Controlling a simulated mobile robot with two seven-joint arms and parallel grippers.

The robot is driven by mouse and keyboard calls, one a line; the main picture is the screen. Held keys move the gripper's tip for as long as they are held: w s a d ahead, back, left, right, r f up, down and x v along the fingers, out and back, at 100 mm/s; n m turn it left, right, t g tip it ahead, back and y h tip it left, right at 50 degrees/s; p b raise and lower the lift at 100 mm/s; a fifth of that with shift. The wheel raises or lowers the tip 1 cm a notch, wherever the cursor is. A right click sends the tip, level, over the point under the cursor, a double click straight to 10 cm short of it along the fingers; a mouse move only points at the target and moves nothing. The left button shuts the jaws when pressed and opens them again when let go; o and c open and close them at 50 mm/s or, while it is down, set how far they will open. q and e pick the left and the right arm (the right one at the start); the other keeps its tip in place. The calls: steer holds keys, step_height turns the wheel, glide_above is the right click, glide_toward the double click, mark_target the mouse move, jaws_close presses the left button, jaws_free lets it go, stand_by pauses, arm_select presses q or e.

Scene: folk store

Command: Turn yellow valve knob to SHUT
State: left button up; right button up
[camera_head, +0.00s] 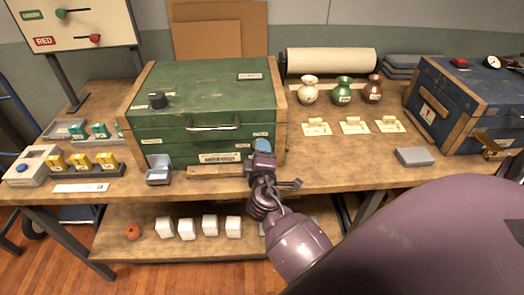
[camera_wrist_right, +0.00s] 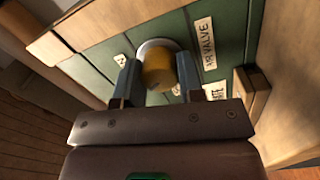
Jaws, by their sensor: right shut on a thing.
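The green wooden chest (camera_head: 205,105) stands on the workbench with its lid down. In the right wrist view, the yellow valve knob (camera_wrist_right: 157,72) sits in a pale round ring on the chest's green front. My right gripper (camera_wrist_right: 157,82) has a finger on each side of the knob and is shut on it. A label reading AIR VALVE (camera_wrist_right: 205,43) is beside the knob, and another label is partly hidden by a finger. In the head view my right gripper (camera_head: 262,150) is at the chest's right front and hides the knob. My left gripper is not in view.
A small open grey box (camera_head: 159,170) and a wooden strip (camera_head: 216,171) lie before the chest. Several yellow items (camera_head: 80,162) stand at left. Vases (camera_head: 343,90) and a blue chest (camera_head: 470,105) are to the right. The bench front between them is mostly clear.

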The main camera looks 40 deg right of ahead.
steer(key=n+p, duration=0.1)
steer(key=n, duration=0.2)
steer(key=shift+r, duration=0.1)
steer(key=n+p, duration=0.1)
steer(key=n, duration=0.1)
steer(key=shift+n, duration=0.4)
steer(key=n+p, duration=0.1)
steer(key=n, duration=0.1)
steer(key=shift+n, duration=0.3)
steer(key=shift+n+p, duration=0.35)
steer(key=shift+n, duration=0.35)
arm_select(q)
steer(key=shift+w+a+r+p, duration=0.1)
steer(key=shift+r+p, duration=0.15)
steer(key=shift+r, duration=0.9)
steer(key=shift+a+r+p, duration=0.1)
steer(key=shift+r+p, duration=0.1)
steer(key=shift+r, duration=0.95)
arm_select(e)
steer(key=shift+n, duration=1.1)
steer(key=shift+f, duration=0.2)
steer(key=o, duration=0.9)
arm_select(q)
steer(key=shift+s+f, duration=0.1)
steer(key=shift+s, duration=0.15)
